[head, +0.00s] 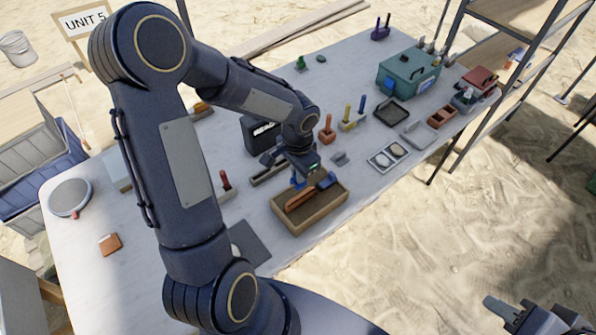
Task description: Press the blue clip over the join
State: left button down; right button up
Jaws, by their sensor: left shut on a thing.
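My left gripper (300,173) reaches down over a shallow wooden tray (318,215) with a dark filling. It is shut on a small blue piece, which looks like the blue clip (297,183). Just below it, a long terracotta-coloured piece (302,199) lies in the tray; the join itself is too small to make out. I cannot tell whether the clip touches the terracotta piece. A second blue block (327,181) is at the tray's right side. My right gripper (512,312) is at the bottom right, off the table, and its fingers are not clear.
A dark box (260,135) stands behind the tray. Coloured upright pegs in blocks (348,119) and a tray with pale discs (387,157) lie to the right. A green case (408,75) stands further back. A round grey disc (70,197) is at the left.

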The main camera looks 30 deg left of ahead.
pick_arm(q)
jog(key=shift+f+b, duration=2.05)
jog(key=shift+f, duration=0.45)
jog(key=shift+b, duration=0.3)
jog(key=shift+f, duration=0.15)
jog(key=shift+f+b, duration=0.35)
jog(key=shift+b, duration=0.15)
jog(key=shift+f+b, duration=0.85)
jog(key=shift+f, duration=0.1)
jog(key=c, duration=1.5)
grip_release()
jog(key=shift+o, duration=0.2)
